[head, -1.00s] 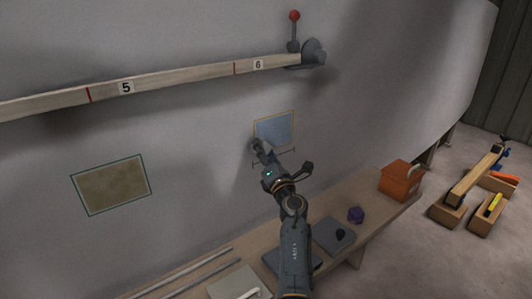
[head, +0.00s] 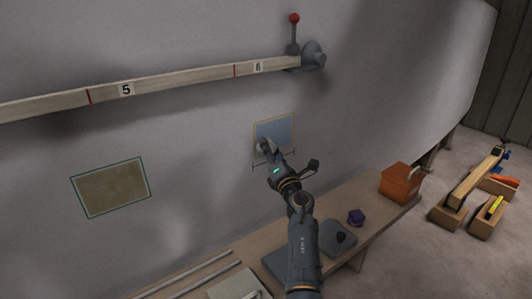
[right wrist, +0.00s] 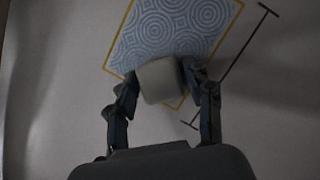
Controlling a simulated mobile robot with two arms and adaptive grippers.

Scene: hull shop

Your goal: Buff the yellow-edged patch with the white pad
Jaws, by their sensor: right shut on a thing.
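The yellow-edged patch (head: 275,131) is on the grey hull wall, below the wooden rail. In the right wrist view the patch (right wrist: 165,32) is blue-grey with pale ring swirls. My right gripper (head: 266,149) is at the patch's lower left part in the head view. It is shut on a pale pad (right wrist: 161,80), which looks grey-white in the dim light and covers part of the patch's lower edge. I cannot tell whether the pad touches the surface. My left gripper is not in view.
A green-edged brown patch (head: 110,187) is further left on the hull. The wooden rail (head: 170,79) with numbers runs above. A dark bracketed line lies beside the patch.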

